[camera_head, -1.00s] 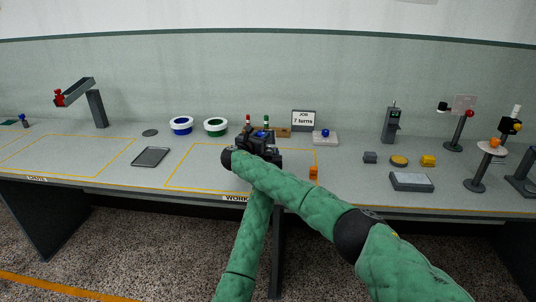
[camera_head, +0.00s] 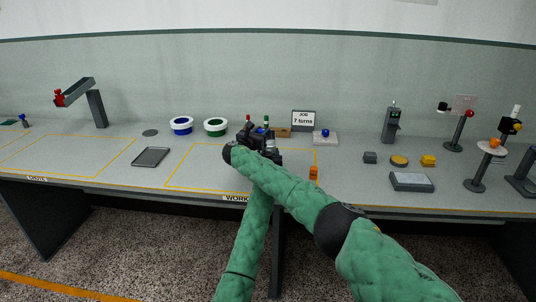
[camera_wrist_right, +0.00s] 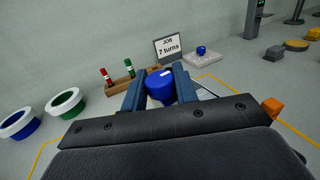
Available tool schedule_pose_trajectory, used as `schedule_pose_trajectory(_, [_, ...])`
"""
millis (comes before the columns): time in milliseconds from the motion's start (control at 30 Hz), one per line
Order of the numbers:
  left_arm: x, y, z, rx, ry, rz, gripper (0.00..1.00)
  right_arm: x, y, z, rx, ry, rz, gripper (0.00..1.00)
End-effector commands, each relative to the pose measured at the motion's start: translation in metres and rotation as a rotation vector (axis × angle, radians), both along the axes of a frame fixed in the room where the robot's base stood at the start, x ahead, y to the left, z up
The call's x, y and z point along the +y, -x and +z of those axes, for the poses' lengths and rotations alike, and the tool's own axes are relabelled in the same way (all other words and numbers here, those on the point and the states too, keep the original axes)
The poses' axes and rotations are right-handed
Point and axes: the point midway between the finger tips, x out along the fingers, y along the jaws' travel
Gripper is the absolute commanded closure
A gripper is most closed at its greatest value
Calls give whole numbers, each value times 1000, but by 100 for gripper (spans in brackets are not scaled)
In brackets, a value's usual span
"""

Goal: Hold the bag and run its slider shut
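No bag and no slider can be made out in these views. My right gripper (camera_wrist_right: 160,84) is over the marked work area in the head view (camera_head: 264,134). Its two blue-grey fingers stand on either side of a blue round knob (camera_wrist_right: 160,87) with a small white mark, and appear shut on it. What is under the knob is mostly hidden by the gripper; a pale patch (camera_wrist_right: 206,94) shows to its right. My left arm comes up from below in the head view and passes behind the right arm; its gripper is hidden or merges with dark parts there.
A wooden rack (camera_wrist_right: 123,86) with red and green pegs and a "JOB 7 turns" sign (camera_head: 303,119) stand behind. An orange block (camera_head: 313,172) is at right. Blue (camera_head: 181,125) and green (camera_head: 215,127) ringed bowls and a dark tablet (camera_head: 151,157) are left. Several devices stand farther right.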

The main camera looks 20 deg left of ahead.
Motion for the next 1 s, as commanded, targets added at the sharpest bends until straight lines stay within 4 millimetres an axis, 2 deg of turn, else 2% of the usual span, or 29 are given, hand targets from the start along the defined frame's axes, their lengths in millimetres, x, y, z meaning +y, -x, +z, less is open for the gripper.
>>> schedule_pose_trajectory(33, [0,0,-1,2,1,0,70,1,0,1,-1,0,1,61])
schedule_pose_trajectory(100, [0,0,-1,2,1,0,70,1,0,0,0,0,1,51])
schedule_pose_trajectory(400, [0,0,-1,2,1,0,70,0,1,0,0,0,0,51])
schedule_pose_trajectory(567, [0,0,-1,2,1,0,70,2,8,-2,1,-1,0,51])
schedule_pose_trajectory(767, [0,0,-1,2,1,0,70,6,30,-1,1,-1,1,51])
schedule_pose_trajectory(1000, [0,0,-1,1,0,0,70,15,68,-2,2,-1,3,51])
